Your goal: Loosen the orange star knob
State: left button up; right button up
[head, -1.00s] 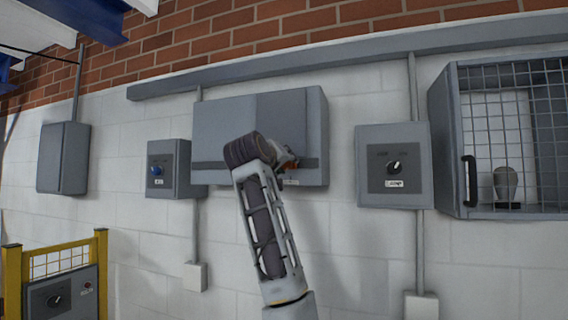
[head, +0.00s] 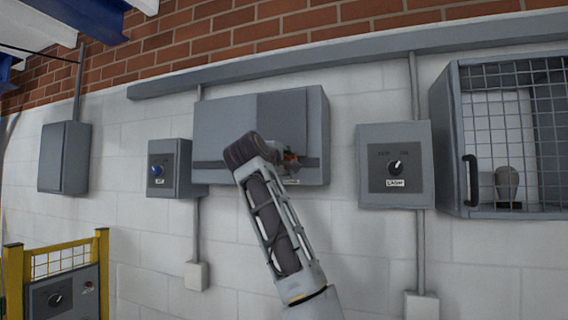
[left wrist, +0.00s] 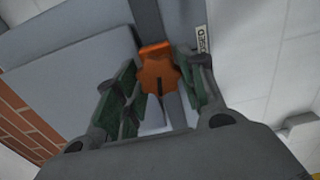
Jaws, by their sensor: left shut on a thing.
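The orange star knob (left wrist: 157,68) sits on the front of the grey wall box (head: 222,125). In the left wrist view it lies between the fingers of my left gripper (left wrist: 160,88), which is shut on it. My arm hides most of the left gripper (head: 284,160) there. My right gripper is in neither view.
A mesh-fronted cabinet (head: 456,140) hangs at far right. A yellow barrier (head: 13,280) stands at lower left.

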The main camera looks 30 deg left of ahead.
pick_arm(q)
jog(key=shift+f+n, duration=0.1)
jog(key=shift+n, duration=1.4)
jog(key=o, duration=1)
jog(key=shift+v, duration=6.05)
jog(key=shift+a+f, duration=0.1)
